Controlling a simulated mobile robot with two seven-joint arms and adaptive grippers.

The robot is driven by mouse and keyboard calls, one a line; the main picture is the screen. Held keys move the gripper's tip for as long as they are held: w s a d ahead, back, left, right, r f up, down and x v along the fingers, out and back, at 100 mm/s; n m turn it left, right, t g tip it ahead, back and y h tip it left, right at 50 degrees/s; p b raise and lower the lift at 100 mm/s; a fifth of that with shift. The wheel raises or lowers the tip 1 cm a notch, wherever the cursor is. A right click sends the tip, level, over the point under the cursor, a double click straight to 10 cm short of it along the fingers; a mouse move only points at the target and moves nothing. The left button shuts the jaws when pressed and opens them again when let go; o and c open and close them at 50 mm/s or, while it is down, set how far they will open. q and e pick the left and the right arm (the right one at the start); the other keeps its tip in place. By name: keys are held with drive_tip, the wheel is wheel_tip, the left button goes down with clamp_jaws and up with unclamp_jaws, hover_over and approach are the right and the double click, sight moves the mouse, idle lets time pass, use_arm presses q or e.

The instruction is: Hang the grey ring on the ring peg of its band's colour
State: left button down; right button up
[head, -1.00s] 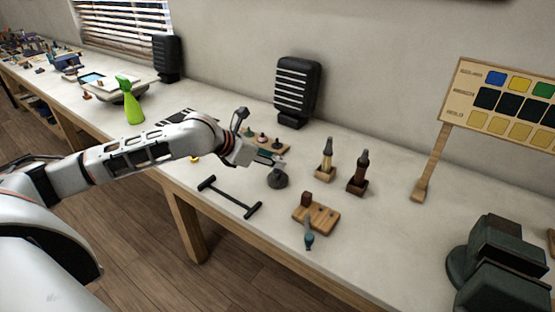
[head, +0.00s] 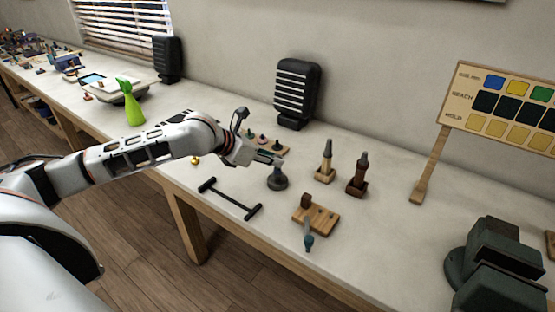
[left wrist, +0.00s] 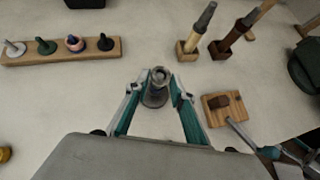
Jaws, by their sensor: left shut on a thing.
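The grey ring (left wrist: 161,75) shows small between my left fingertips in the left wrist view, at the top of a dark grey flared stand. I cannot tell whether it is still around the stand's top or just above it; its band's colour is not clear. The stand (head: 277,182) is upright on the bench. My left gripper (head: 278,160) is shut on the ring, at the stand's top. The wooden ring-peg board (left wrist: 62,52) is at upper left in the wrist view, its pegs pale, green, pink-and-blue and black. In the head view the board (head: 282,150) is partly behind my gripper.
Two tools in wooden blocks, one light (head: 325,170) and one dark (head: 357,185), stand to the right. A small wooden block (head: 325,219) with a teal-handled tool (head: 308,242) is nearer. A black bar (head: 229,199) lies in front. A dark vise (head: 495,260) is at lower right.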

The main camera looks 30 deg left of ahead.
use_arm(q)
drive_tip(key=shift+r+p, duration=0.9)
wheel_tip(320, 180, up, 4)
drive_tip(key=shift+r+p, duration=0.2)
drive_tip(key=shift+p, duration=0.1)
